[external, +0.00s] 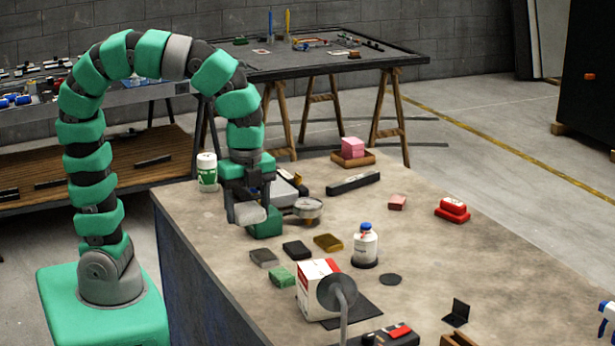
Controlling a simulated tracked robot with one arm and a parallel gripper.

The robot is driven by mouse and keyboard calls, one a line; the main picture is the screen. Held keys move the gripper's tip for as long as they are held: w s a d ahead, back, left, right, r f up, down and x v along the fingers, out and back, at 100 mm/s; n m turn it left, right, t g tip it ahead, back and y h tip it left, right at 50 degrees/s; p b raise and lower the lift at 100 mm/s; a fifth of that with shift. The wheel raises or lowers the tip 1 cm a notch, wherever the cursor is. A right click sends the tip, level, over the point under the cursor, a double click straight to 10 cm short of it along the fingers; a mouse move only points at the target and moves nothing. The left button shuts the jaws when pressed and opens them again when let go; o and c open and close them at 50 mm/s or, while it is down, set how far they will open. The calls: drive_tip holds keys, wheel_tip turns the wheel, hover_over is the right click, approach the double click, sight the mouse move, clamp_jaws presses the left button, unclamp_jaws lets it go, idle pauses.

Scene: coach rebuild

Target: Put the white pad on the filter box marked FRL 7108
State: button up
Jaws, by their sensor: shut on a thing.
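My gripper (249,203) points down over the left end of the workbench. It is shut on a whitish pad (251,213), which shows between the fingers. A dark green block or box (268,228) is just behind and below the pad; I cannot tell whether they touch. A white and red box (312,285) stands nearer the camera, partly hidden by a round grey disc on a stem. No marking FRL 7108 is readable on any box, so I cannot tell which is the filter box.
Grey, black, yellow-brown and green pads lie in front of my gripper, the green one (282,276) nearest. A round gauge (307,208) and white bottle (365,245) stand to the right. A green and white can (207,171) stands left. The bench's right side has free room.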

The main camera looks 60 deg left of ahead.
wheel_tip(320, 180, down, 5)
drive_tip(key=p, duration=0.2)
hover_over(322, 269)
drive_tip(key=shift+s+f, duration=0.15)
drive_tip(key=shift+f, duration=2.45)
drive_tip(key=o, duration=0.9)
drive_tip(key=shift+f, duration=0.1)
drive_tip(key=shift+o, duration=0.2)
